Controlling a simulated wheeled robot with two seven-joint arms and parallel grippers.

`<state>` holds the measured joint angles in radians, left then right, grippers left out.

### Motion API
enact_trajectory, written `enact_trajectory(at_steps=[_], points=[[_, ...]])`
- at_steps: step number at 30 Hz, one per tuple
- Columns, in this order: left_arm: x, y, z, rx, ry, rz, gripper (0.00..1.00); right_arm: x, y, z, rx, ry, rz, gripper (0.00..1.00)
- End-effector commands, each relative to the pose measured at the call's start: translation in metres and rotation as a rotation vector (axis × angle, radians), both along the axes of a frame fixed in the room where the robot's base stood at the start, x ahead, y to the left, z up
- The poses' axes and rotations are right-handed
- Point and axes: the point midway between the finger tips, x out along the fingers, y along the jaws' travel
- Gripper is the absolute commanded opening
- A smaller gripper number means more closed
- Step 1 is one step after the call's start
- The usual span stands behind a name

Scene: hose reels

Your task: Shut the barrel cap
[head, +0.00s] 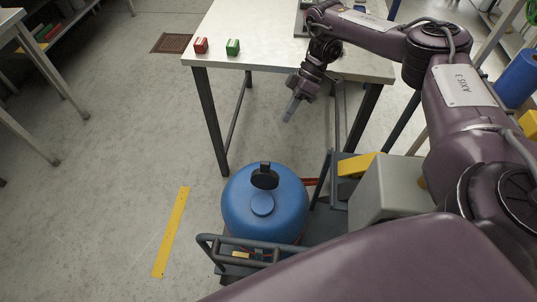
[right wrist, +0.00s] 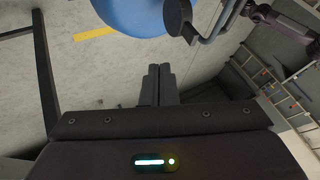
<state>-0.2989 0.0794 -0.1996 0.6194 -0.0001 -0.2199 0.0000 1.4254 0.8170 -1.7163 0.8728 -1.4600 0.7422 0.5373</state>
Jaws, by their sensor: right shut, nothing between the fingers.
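My left gripper is not in view.
A dark rail (head: 240,242) crosses in front of the barrel. A white-topped table (head: 270,45) holds a red block (head: 201,45) and a green block (head: 233,47). A yellow strip (head: 171,235) lies on open floor at left.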

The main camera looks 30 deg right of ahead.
Motion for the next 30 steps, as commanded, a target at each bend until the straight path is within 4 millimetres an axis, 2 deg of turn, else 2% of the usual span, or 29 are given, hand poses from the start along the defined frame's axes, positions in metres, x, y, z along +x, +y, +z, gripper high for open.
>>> enact_trajectory(at_steps=[8,22,30], points=[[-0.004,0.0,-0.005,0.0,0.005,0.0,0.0,-0.004,0.014,-0.019,0.005,0.002,0.002,0.0],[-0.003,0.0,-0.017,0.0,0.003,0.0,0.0,-0.018,0.063,-0.083,0.005,0.004,0.001,0.0],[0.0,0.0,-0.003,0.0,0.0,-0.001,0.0,-0.041,0.079,-0.074,0.0,0.002,0.004,0.0]])
